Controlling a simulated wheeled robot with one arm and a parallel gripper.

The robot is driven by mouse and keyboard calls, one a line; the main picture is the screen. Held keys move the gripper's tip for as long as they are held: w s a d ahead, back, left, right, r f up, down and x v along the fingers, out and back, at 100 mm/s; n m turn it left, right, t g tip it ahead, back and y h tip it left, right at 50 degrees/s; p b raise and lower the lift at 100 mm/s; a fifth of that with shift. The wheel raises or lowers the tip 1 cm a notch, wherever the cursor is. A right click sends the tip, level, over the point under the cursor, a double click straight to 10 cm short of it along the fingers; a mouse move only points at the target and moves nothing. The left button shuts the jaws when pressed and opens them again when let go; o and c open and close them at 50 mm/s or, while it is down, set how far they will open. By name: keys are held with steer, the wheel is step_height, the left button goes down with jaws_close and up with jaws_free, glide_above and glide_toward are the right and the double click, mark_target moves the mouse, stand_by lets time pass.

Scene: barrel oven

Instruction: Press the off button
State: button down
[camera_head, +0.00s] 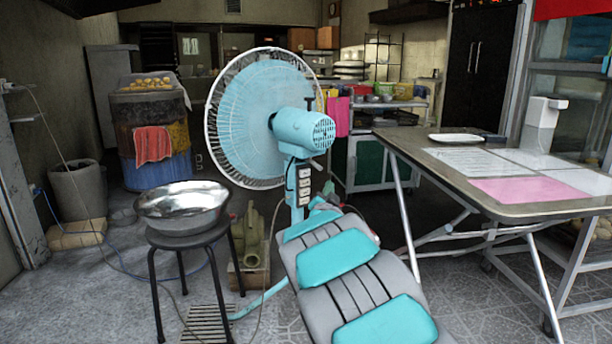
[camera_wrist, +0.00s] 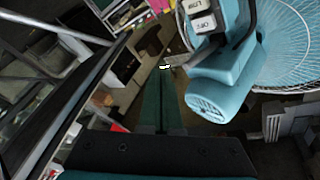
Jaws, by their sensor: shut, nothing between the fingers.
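The teal fan (camera_head: 300,130) stands beyond my arm. Its post carries a column of white buttons (camera_head: 304,182), with lettering too small to read in the head view. In the wrist view the fan appears upside down, and two white buttons show at the top. The one nearer the fan's motor housing (camera_wrist: 222,88) seems to be the off button (camera_wrist: 203,24), though its lettering is hard to read. My gripper (camera_wrist: 161,88) is shut and empty, its fingers reaching up the middle of the wrist view. It appears apart from the buttons, which lie to its upper right. In the head view my arm hides it.
A metal bowl (camera_head: 181,205) sits on a black stool (camera_head: 212,237) left of the fan. A folding table (camera_head: 408,146) with papers stands at the right. The round fan guard (camera_head: 226,166) is close to the buttons. A wooden crate (camera_head: 249,279) lies on the floor behind the stool.

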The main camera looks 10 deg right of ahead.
steer(key=p, duration=0.7)
glide_toward(309, 172)
steer(key=w+d, duration=0.3)
steer(key=w, duration=0.1)
steer(key=shift+w+a+r, duration=0.15)
steer(key=shift+w+r, duration=0.15)
steer(key=shift+w, duration=0.05)
stand_by(1.4)
steer(key=shift+w+a+r, duration=0.1)
steer(key=shift+w+a, duration=0.15)
steer(key=shift+w, duration=0.1)
steer(key=shift+w+a+p, duration=0.15)
steer(key=shift+w+p, duration=0.2)
steer(key=shift+p, duration=0.1)
stand_by(0.6)
stand_by(0.3)
steer(key=shift+s+d+b, duration=0.45)
steer(key=shift+s+b, duration=0.3)
steer(key=shift+b, duration=0.15)
